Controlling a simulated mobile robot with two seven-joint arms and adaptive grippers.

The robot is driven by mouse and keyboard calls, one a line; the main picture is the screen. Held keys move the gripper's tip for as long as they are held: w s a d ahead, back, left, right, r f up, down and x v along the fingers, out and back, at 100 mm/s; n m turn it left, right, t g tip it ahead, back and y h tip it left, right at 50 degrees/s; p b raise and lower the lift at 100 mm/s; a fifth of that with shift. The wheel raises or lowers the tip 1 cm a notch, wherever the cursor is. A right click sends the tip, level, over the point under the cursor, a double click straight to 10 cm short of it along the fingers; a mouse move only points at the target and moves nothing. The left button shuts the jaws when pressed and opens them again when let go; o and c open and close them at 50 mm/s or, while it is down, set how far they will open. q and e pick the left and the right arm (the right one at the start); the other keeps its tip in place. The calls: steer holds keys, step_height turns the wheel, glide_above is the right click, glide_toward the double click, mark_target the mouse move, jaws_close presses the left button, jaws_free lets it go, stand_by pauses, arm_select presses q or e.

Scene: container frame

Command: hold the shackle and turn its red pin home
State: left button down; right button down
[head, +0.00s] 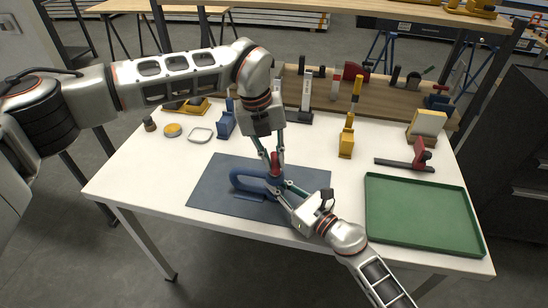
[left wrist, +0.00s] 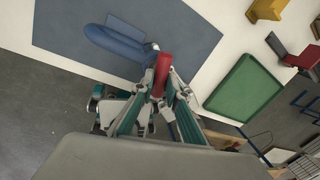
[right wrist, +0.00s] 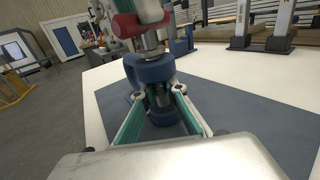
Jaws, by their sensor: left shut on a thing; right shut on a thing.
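The blue shackle (head: 246,179) lies at the middle of a dark blue-grey mat (head: 213,197); its bow also shows in the left wrist view (left wrist: 115,43). My right gripper (head: 284,187) is shut on the shackle at its eye end, from the front right. My left gripper (head: 273,160) points down from above and is shut on the red head of the pin (left wrist: 163,70). In the right wrist view the red head (right wrist: 139,24) stands above the upper eye (right wrist: 150,69), with bare metal shank between them. A metal part shows between the eyes; the fingers partly hide it.
A green tray (head: 376,215) is at the right of the white table. The front left is clear.

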arm_select(q)
steer(key=m, duration=0.2)
steer(key=m+g, duration=0.1)
steer(key=m, duration=0.2)
steer(key=shift+w+a+m, duration=0.1)
steer(key=shift+w+m, duration=0.1)
steer(key=shift+m, duration=0.1)
steer(key=m, duration=0.3)
steer(key=m+g+y, duration=0.1)
steer(key=m, duration=0.2)
steer(key=shift+w+r, duration=0.1)
steer(key=shift+w, duration=0.1)
steer(key=m+y, duration=0.1)
steer(key=m, duration=0.3)
steer(key=shift+w+m, duration=0.1)
steer(key=shift+m, duration=0.3)
steer(key=m, duration=0.4)
steer(key=shift+w+m+y, duration=0.1)
steer(key=shift+m+y, duration=0.2)
steer(key=shift+y, duration=0.1)
steer(key=c, duration=2)
jaws_free()
steer(key=shift+o, duration=0.2)
